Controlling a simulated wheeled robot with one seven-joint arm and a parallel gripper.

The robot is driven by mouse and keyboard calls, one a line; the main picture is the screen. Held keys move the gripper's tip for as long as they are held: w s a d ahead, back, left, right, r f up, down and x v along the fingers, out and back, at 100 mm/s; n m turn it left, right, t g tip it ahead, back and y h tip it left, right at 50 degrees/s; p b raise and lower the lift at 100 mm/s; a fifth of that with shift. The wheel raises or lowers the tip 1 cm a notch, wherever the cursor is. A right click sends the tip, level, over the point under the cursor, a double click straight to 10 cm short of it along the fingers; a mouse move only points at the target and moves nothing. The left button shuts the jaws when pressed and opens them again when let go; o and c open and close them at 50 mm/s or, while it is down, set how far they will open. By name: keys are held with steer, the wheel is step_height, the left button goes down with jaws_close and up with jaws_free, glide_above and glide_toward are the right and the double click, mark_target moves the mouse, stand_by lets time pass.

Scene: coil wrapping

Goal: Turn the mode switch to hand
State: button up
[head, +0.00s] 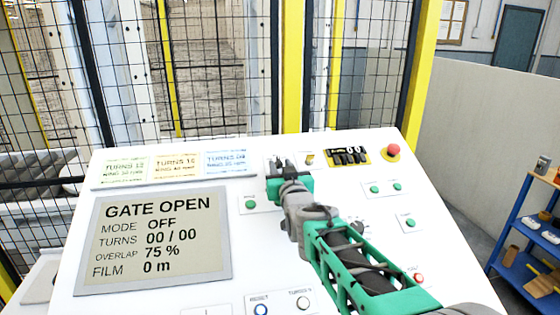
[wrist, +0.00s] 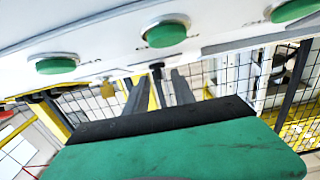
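The white control panel (head: 130,185) fills the middle of the head view. Its screen (head: 160,240) reads GATE OPEN, MODE OFF, TURNS 00 / 00, OVERLAP 75 % and FILM 0 m. My gripper (head: 280,163) is at the panel's upper middle and largely covers the control there. In the wrist view, my gripper (wrist: 158,92) has its two dark fingers apart. A small black knob (wrist: 157,67), probably the mode switch, shows between and beyond the fingertips. I cannot tell whether they touch it. Its marking and pointer direction are not readable.
A brass key-like part (wrist: 108,89) is beside the fingers. Several green buttons surround the arm, one (head: 251,204) close to the gripper. Mesh fencing stands behind; a blue shelf (head: 520,225) is far right.

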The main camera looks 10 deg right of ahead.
mark_target(279, 162)
steer(key=shift+w, duration=1.1)
steer(key=shift+d, duration=0.1)
jaws_close()
